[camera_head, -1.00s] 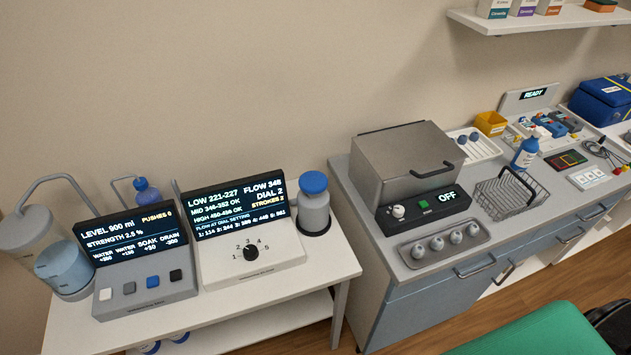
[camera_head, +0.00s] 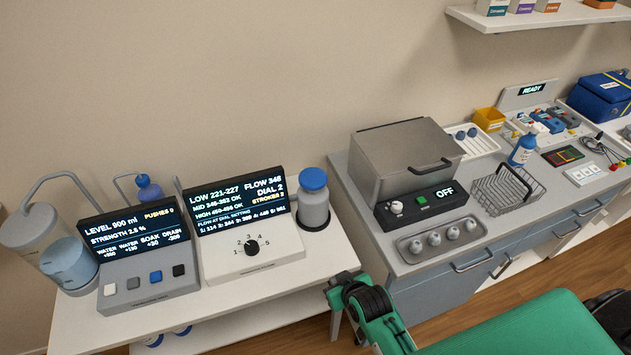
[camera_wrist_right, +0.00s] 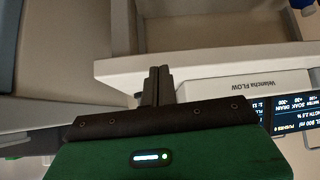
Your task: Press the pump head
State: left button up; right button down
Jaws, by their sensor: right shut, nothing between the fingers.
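A grey bottle with a blue top (camera_head: 313,180) stands in a dark round holder at the right of the white flow unit (camera_head: 248,262); its blue top is the likeliest pump head. The flow unit's screen (camera_head: 236,205) reads FLOW 348 and DIAL 2. A second blue bottle with a pump-like top (camera_head: 147,190) stands behind the left unit, partly hidden. My right gripper (camera_head: 338,282) is at the table's front right corner, well below and in front of the grey bottle. In the right wrist view its fingers (camera_wrist_right: 158,82) are together and empty. My left gripper is not visible.
A steel box (camera_head: 405,155) and tray of knobs (camera_head: 441,241) stand on the counter to the right.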

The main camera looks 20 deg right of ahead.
jog(key=w+r+t, duration=0.3)
jog(key=w+r, duration=0.2)
jog(key=r, duration=0.7)
jog(key=w+r+m+t, duration=0.1)
jog(key=w+r+t, duration=0.3)
jog(key=r, duration=0.8)
jog(key=shift+w+d+h, duration=0.3)
jog(key=shift+w+d, duration=0.1)
jog(key=shift+w, duration=0.25)
jog(key=shift+p, duration=0.3)
jog(key=p, duration=0.3)
send_over(316, 185)
jog(key=shift+s+a+f, duration=0.15)
jog(key=shift+f, duration=0.5)
notch_tip(316, 185, down, 3)
jog(key=shift+r+p, duration=0.2)
jog(key=shift+p, duration=0.45)
jog(key=shift+f, duration=0.85)
